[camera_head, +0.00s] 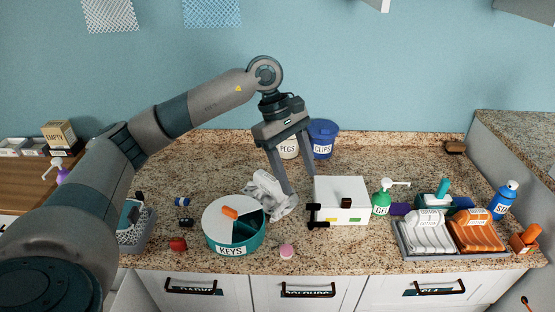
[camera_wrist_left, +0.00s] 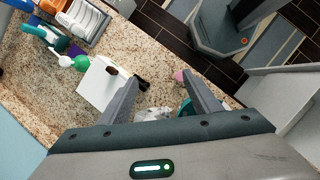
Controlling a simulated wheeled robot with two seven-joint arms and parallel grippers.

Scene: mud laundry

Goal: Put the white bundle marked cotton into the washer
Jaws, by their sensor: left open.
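A crumpled white bundle (camera_head: 270,193) lies on the counter behind and right of the teal KEYS tin; I can read no mark on it. Part of it shows low between the fingers in the left wrist view (camera_wrist_left: 152,114). A folded white bundle (camera_head: 428,235) with a small unreadable label lies in the grey tray (camera_head: 455,257) at the right. My left gripper (camera_head: 301,187) is open and empty, pointing down just right of the crumpled bundle; its fingers also show in the left wrist view (camera_wrist_left: 161,77). My right gripper is out of view. I cannot make out a washer.
A white box (camera_head: 341,209) with black parts stands just right of the fingers. The KEYS tin (camera_head: 231,250), a pink item (camera_head: 286,251) and a green pump bottle (camera_head: 382,197) are near. An orange bundle (camera_head: 475,231) shares the tray. Pots (camera_head: 322,138) stand behind.

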